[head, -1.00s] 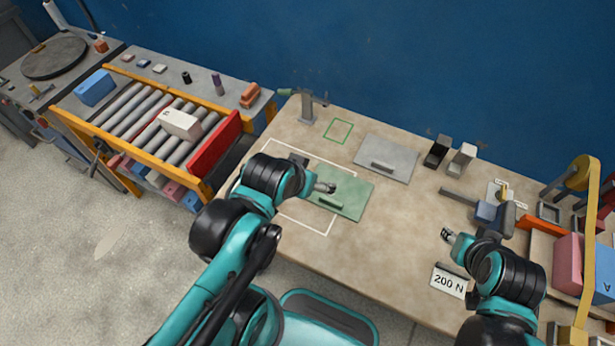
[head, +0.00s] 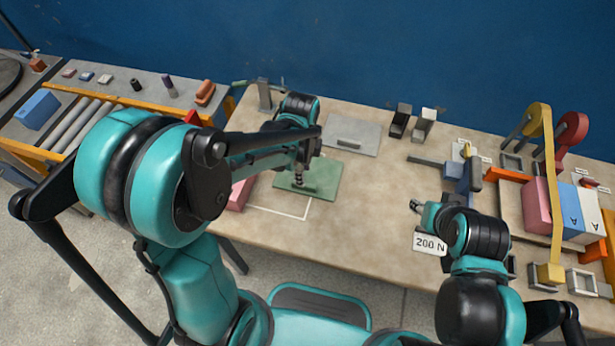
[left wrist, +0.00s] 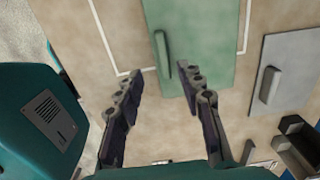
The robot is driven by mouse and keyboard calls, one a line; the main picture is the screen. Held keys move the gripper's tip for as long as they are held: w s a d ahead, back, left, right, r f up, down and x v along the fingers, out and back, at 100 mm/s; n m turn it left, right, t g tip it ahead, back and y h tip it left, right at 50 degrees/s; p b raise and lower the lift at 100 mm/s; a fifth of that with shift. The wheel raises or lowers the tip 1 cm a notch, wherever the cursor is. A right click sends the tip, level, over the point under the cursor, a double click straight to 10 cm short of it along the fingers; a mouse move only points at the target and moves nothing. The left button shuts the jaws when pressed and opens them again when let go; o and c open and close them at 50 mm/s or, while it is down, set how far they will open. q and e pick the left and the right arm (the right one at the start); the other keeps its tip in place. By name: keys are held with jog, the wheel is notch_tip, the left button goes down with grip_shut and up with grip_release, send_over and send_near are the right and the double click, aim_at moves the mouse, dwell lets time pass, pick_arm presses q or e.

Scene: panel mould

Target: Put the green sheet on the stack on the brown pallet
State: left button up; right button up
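The green sheet (head: 322,182) lies flat on the workbench, partly over a white outline, with a raised green handle on its top. It also shows in the left wrist view (left wrist: 208,35), handle toward its left. My left gripper (head: 299,182) is above the sheet in the head view. In the left wrist view it (left wrist: 160,78) is open and empty, its fingers apart short of the handle. My right gripper (head: 416,206) is over the bench near the 200 N label; its opening is too small to judge.
A grey sheet (head: 350,134) with a handle lies behind the green one. Dark and light upright blocks (head: 399,120) stand to its right. A pink object (head: 240,193), partly hidden by my left arm, is left of the outline. The bench between the sheet and the right gripper is clear.

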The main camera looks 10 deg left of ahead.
aim_at(309, 172)
pick_arm(q)
notch_tip(309, 172, down, 3)
jog(key=shift+r+b, duration=0.1)
jog(key=shift+b, duration=0.45)
jog(key=f+b, duration=0.1)
jog(key=f, duration=0.2)
jog(key=f+b, duration=0.1)
jog(key=f, duration=0.1)
jog(key=shift+w+f+b, duration=0.25)
jog(key=shift+w+b, duration=0.05)
jog(key=shift+w, duration=0.05)
jog(key=shift+r, duration=0.1)
jog(key=shift+c, duration=0.3)
grip_shut()
